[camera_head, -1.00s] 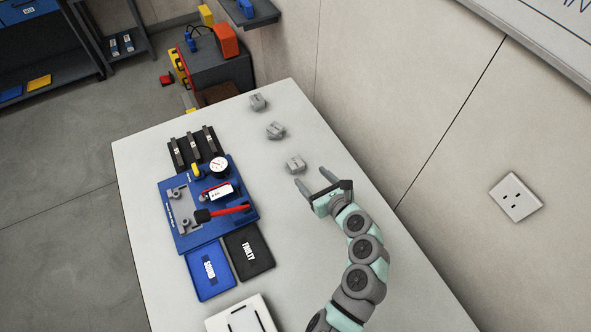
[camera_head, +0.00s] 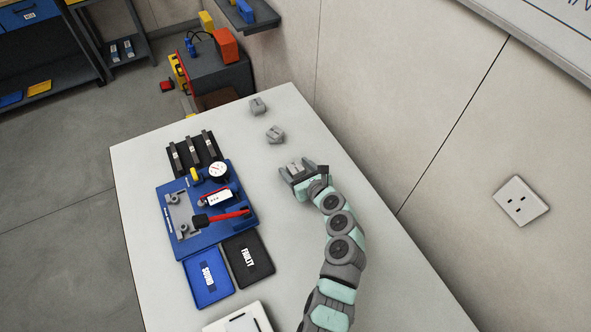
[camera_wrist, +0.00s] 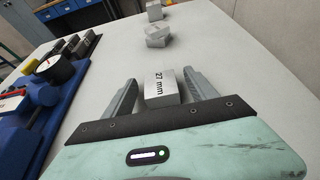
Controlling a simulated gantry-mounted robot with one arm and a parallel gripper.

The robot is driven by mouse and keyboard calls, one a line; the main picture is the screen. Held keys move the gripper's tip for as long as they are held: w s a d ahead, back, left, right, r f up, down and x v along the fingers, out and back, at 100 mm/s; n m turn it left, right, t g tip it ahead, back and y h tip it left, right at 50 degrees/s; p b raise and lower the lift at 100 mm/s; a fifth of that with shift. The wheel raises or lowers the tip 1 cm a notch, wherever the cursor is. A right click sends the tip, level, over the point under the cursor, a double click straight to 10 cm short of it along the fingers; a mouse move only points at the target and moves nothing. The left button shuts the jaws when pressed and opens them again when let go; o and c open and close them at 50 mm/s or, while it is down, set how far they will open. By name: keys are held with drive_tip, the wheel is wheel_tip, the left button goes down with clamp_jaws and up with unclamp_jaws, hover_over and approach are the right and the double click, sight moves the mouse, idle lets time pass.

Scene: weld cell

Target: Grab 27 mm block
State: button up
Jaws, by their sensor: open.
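The 27 mm block (camera_wrist: 162,88) is a small grey block with "27 mm" printed on its top, seen in the wrist view. It sits between the two fingers of my gripper (camera_wrist: 160,90), with a visible gap on at least the right side. My gripper is open around it. In the head view my gripper (camera_head: 296,170) is low over the table, and the block (camera_head: 295,168) shows between its fingers, partly hidden.
A blue fixture (camera_head: 240,215) with a dial gauge (camera_head: 217,170) and a red-handled clamp lies to the left. A black rack (camera_head: 180,162) stands behind. The wall is at right.

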clamp_jaws()
idle(0.8)
